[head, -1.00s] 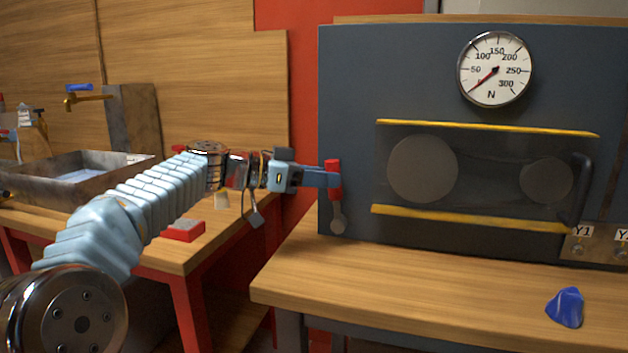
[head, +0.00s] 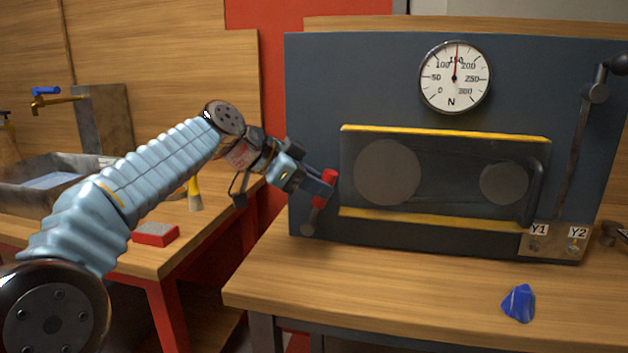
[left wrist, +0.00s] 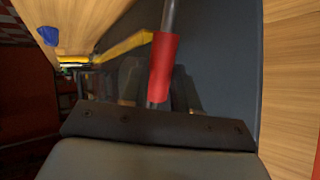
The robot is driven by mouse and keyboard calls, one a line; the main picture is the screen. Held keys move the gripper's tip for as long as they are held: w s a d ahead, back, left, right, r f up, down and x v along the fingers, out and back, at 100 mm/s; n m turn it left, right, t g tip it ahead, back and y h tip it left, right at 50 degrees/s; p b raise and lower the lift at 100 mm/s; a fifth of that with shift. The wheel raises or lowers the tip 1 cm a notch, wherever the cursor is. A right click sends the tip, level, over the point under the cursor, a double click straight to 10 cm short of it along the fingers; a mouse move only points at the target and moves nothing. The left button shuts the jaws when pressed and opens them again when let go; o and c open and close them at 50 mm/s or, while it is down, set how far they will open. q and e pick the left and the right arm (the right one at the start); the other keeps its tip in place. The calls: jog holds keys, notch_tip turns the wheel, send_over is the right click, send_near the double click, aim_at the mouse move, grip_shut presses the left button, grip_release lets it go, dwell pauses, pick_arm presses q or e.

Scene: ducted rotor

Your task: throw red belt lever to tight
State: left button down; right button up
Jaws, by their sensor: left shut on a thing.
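The red belt lever (head: 329,184) is on the lower left of the dark panel (head: 312,90). It leans up and to the right from its grey pivot (head: 307,229). My left gripper (head: 325,190) is shut on its red grip. In the left wrist view the red grip (left wrist: 164,66) stands between the dark fingers on its grey rod. The round gauge (head: 454,77) above reads near 150 N. The belt housing with two pulleys (head: 440,180) sits behind a dark cover with yellow edges. My right gripper is not in view.
A blue crumpled cloth (head: 518,303) lies on the wooden bench (head: 400,295) at the front right. Sockets marked Y1 and Y2 (head: 553,241) are at the panel's lower right. A tall dark lever (head: 577,140) stands at right. A red block (head: 156,234) lies on the left bench.

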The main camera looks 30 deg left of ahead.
pick_arm(q)
jog(key=c, duration=1.1)
grip_release()
jog(key=shift+d, duration=0.1)
jog(key=v, duration=1.4)
